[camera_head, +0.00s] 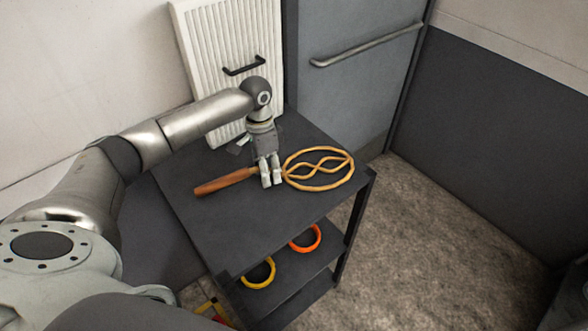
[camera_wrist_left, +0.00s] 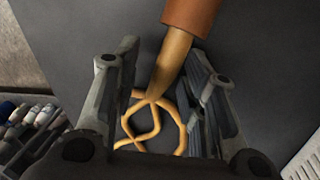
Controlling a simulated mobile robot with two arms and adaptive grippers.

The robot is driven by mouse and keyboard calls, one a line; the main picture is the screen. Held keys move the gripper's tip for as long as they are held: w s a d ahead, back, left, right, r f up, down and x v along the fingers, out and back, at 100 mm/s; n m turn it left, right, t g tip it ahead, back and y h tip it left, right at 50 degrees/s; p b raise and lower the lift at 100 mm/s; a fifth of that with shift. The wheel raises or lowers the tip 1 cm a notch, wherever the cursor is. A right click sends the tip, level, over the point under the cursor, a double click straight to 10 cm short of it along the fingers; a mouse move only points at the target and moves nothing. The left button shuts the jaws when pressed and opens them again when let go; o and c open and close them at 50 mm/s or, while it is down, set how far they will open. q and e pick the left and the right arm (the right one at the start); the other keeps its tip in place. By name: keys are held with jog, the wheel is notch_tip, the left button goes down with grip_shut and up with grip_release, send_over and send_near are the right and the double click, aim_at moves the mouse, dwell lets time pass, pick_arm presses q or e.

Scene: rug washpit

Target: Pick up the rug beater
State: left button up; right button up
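The rug beater (camera_head: 318,168) lies flat on the dark table top, its looped tan head to the right and its brown handle (camera_head: 224,182) to the left. My left gripper (camera_head: 271,182) points down over the neck between handle and head. In the left wrist view the beater's tan neck (camera_wrist_left: 170,65) runs between the two spread fingers, with a gap on each side. The left gripper (camera_wrist_left: 163,60) is open and holds nothing. The fingers hide part of the neck in the head view. My right gripper is not in view.
The dark table (camera_head: 238,222) has a lower shelf with a yellow ring (camera_head: 258,274) and an orange ring (camera_head: 305,239). A white ribbed board (camera_head: 230,40) with a black handle stands behind. A grey panel with a metal bar (camera_head: 366,46) is at the back. Open floor lies right.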

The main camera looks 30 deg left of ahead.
pick_arm(q)
grip_shut()
jog(key=shift+w+r, duration=0.1)
jog(key=shift+r, duration=0.1)
jog(key=shift+r+b, duration=0.25)
jog(key=shift+b, duration=0.1)
notch_tip(320, 180, up, 2)
jog(key=shift+d+r+b, duration=0.1)
jog(key=shift+b, duration=0.5)
jog(key=s+d+r+b, duration=0.2)
jog(key=s+d+r, duration=0.4)
jog(key=d+r, duration=0.4)
jog(key=shift+d, duration=1.35)
jog(key=shift+w, duration=0.1)
